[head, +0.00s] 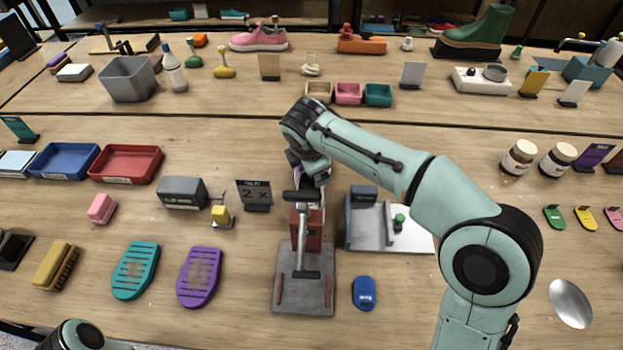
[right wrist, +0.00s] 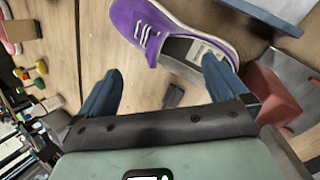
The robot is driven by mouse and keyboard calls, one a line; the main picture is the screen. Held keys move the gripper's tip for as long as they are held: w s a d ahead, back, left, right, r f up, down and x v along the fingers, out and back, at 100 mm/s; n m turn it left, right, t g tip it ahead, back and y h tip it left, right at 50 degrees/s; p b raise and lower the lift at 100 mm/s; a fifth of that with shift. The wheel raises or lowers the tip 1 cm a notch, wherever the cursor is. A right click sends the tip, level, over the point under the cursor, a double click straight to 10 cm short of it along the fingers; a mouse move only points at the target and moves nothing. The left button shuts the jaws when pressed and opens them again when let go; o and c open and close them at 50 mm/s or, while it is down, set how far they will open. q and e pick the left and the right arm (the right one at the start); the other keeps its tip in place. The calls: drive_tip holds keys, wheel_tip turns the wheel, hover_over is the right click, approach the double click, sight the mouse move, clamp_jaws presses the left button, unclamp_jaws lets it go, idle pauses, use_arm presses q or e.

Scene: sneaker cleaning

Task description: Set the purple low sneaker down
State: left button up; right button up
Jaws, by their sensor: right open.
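The purple low sneaker (right wrist: 182,26) is in the right wrist view, with white laces and a pale sole, just beyond my right gripper (right wrist: 163,66). The gripper's blue fingers are apart. The right fingertip overlaps the sneaker's collar in the picture; I cannot tell if they touch. The left finger is clear of it. In the head view my right gripper (head: 312,172) hangs over the middle of the table, behind a grey stand with a red block (head: 314,228). It and the stand hide most of the sneaker there. My left gripper is out of view.
A sign reading "2 x" (head: 254,194) stands left of my right gripper, and a grey-and-white device (head: 376,224) stands right. A purple sole-shaped pad (head: 199,277), a teal one (head: 135,270) and a blue oval item (head: 364,293) lie in front. Bare wood shows at front right.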

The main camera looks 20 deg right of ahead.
drive_tip(key=w+f+m, duration=0.1)
drive_tip(key=f+m, duration=0.1)
drive_tip(key=m, duration=0.6)
drive_tip(key=w+d+f+m, duration=0.1)
drive_tip(key=m, duration=0.7)
drive_tip(key=w+f+m, duration=0.1)
drive_tip(key=f+m, duration=0.1)
drive_tip(key=m, duration=0.5)
drive_tip(key=shift+w+d+f+m+g, duration=0.15)
drive_tip(key=shift+d+f+m+g, duration=0.15)
drive_tip(key=shift+f+m+g, duration=0.1)
drive_tip(key=x, duration=0.5)
drive_tip(key=shift+w+a+f, duration=0.2)
drive_tip(key=shift+f, duration=0.1)
drive_tip(key=shift+r, duration=0.1)
drive_tip(key=c, duration=1.2)
use_arm(q)
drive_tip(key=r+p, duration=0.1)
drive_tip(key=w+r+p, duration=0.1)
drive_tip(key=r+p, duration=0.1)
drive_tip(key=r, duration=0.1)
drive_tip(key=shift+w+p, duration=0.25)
drive_tip(key=shift+p, duration=0.1)
use_arm(e)
wheel_tip(320, 180, up, 18)
drive_tip(key=shift+c, duration=0.2)
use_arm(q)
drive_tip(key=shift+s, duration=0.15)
use_arm(e)
drive_tip(key=shift+s, duration=0.1)
